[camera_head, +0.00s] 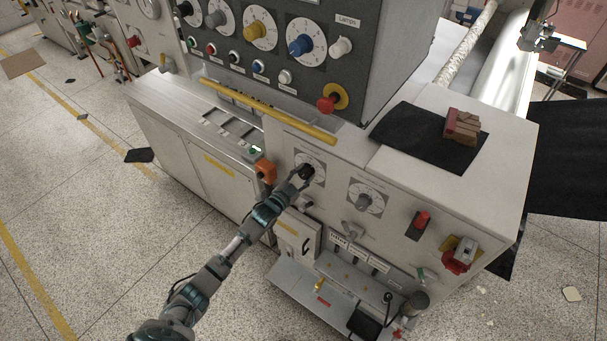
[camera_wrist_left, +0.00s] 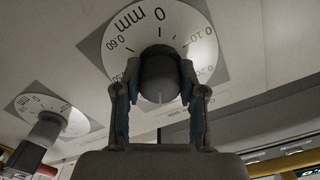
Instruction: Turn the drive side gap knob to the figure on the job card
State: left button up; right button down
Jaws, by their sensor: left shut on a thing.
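My left gripper (camera_head: 303,178) is shut on a dark round knob (camera_wrist_left: 159,72) on the machine's front panel; its fingers (camera_wrist_left: 158,95) press on both sides. Behind it is a white dial (camera_wrist_left: 195,35) marked in mm, with 0, 0.10 and 0.60 legible; fingers hide part of the scale. A pale line shows on the knob, towards the picture's bottom. A second dial (camera_head: 377,196) with a grey knob (camera_head: 363,202) is to the right; in the wrist view that knob (camera_wrist_left: 44,130) is at lower left. Which is the drive side knob, and the job card, I cannot make out.
An orange part (camera_head: 265,171) is close left of the gripper. A yellow bar (camera_head: 268,110) runs above. Floor at left is mostly free.

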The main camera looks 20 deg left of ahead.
pick_arm(q)
jog(key=shift+n, duration=0.5)
jog(key=o, duration=1.1)
jog(key=shift+o, duration=0.2)
jog(key=v, duration=1.2)
jog(key=shift+f, duration=0.2)
